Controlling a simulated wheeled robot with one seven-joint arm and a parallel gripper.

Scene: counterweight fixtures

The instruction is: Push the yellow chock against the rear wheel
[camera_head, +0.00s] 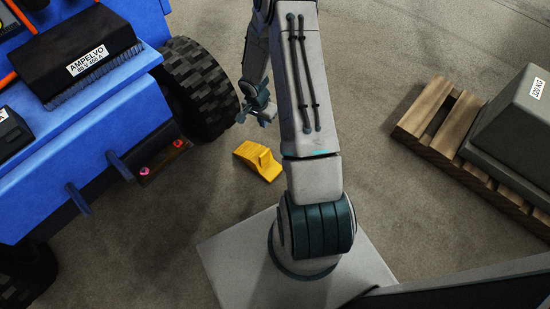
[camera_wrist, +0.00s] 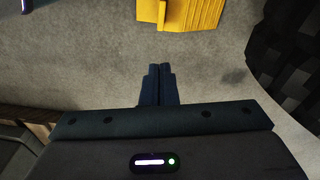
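The yellow chock (camera_head: 258,161) lies on the floor in the head view, apart from the black treaded wheel (camera_head: 203,90) of the blue vehicle. A strip of bare floor separates them. My gripper (camera_head: 256,112) is above the floor between this wheel and my arm, farther up the picture than the chock. In the wrist view, the two fingers (camera_wrist: 160,69) are together with nothing between them. The chock (camera_wrist: 195,14) is beyond the fingertips there, cut by the top edge. The wheel (camera_wrist: 285,65) shows dark at the right.
The blue vehicle (camera_head: 95,105) fills the left, with another wheel (camera_head: 25,272) at the lower left. A low bracket with pink and red knobs (camera_head: 164,163) juts out near the chock. A wooden pallet (camera_head: 437,118) carries a grey block (camera_head: 515,125) at the right.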

